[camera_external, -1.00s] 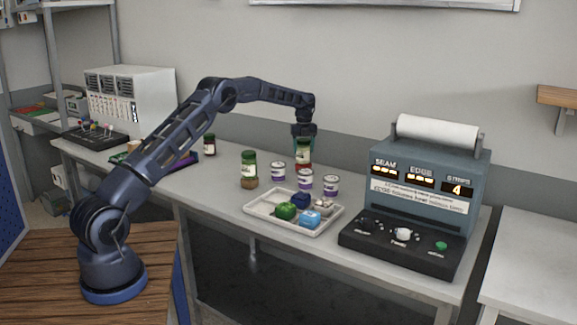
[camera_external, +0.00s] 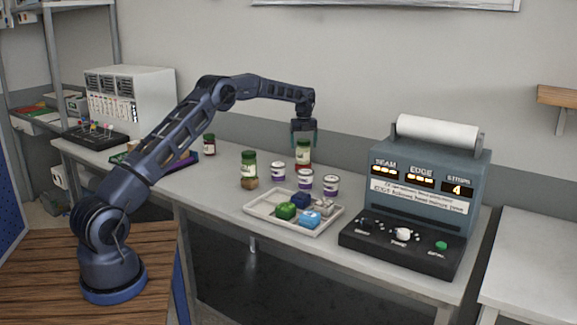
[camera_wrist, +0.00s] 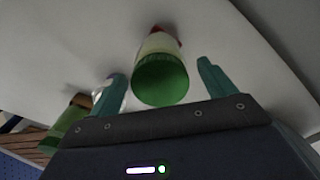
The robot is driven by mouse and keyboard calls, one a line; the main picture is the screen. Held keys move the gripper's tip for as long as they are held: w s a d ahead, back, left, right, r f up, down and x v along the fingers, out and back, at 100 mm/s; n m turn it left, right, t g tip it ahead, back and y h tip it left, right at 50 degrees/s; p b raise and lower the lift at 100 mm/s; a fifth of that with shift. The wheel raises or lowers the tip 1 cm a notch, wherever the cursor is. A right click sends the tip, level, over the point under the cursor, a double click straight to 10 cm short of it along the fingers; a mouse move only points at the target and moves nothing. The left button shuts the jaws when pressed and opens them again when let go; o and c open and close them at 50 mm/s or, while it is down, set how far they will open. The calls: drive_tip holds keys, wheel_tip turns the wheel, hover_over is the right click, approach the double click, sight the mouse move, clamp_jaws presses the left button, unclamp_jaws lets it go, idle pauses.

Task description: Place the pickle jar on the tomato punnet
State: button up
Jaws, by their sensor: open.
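My gripper (camera_external: 304,143) is open above a green-lidded jar (camera_external: 303,157) with red contents at the back of the bench. In the wrist view the jar's green lid (camera_wrist: 161,80) lies ahead of and between the two teal fingertips (camera_wrist: 164,72), and the jar stands upright on the bench. A second green-lidded jar (camera_external: 249,172) with brownish contents stands to the left, and a third, dark one (camera_external: 209,145) stands further back left. Labels are too small to read, so I cannot tell which is the pickle jar. I cannot make out a tomato punnet.
Several white-and-purple cans (camera_external: 305,180) stand close in front of the red jar. A pale compartment tray (camera_external: 262,216) holding green, blue and grey pieces lies nearer the front edge. A grey machine (camera_external: 425,190) with a paper roll stands at right.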

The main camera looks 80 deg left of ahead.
wheel_tip(320, 180, up, 10)
drive_tip(key=shift+f, duration=0.1)
drive_tip(key=shift+d, duration=0.1)
